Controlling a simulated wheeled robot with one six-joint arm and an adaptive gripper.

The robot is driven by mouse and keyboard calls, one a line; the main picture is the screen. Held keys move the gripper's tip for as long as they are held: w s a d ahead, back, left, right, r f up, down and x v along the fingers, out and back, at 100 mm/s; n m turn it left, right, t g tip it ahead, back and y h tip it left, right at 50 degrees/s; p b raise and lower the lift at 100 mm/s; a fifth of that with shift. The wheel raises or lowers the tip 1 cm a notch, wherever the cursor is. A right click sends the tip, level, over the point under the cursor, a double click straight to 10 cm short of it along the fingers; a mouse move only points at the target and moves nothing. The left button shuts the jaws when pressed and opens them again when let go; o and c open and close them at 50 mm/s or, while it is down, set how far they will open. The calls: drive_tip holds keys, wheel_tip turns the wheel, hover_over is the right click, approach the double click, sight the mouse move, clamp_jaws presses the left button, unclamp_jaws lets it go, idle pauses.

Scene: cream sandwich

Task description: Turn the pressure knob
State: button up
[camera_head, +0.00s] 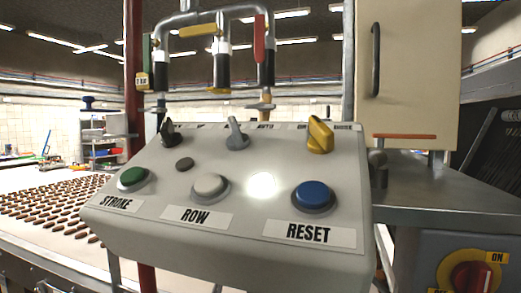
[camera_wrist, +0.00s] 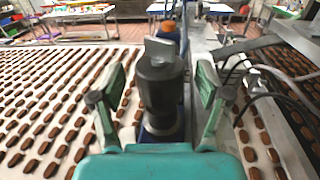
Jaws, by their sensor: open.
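In the wrist view a dark round knob-like fitting (camera_wrist: 161,85) stands upright, with a flat pale grey piece on its top. I take it for the pressure knob, but no label for it is readable. My gripper (camera_wrist: 162,76) is open, with one finger on each side of this fitting. Gaps show between the fingers and the fitting, so they look apart from it; exact depth is hard to tell. The lower part of the fitting is partly hidden by the teal gripper body. My gripper is not visible in the head view.
A sloped control panel (camera_head: 140,225) has STROKE, ROW and RESET buttons and black, grey and yellow (camera_head: 320,134) selectors. Pipes with a red-handled valve (camera_head: 259,38) stand behind it. Brown bars lie on a white conveyor (camera_wrist: 40,89). Dark cables (camera_wrist: 262,80) hang right of my gripper.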

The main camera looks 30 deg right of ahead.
drive_tip(key=shift+x, duration=0.8)
drive_tip(key=c, duration=1.2)
drive_tip(key=shift+d, duration=0.1)
drive_tip(key=shift+n+t+y, duration=0.3)
drive_tip(key=shift+y, duration=0.1)
drive_tip(key=shift+n+t+y, duration=0.5)
drive_tip(key=shift+y, duration=0.1)
drive_tip(key=shift+n+t+y, duration=0.4)
drive_tip(key=shift+n+y, duration=0.1)
drive_tip(key=shift+y, duration=0.1)
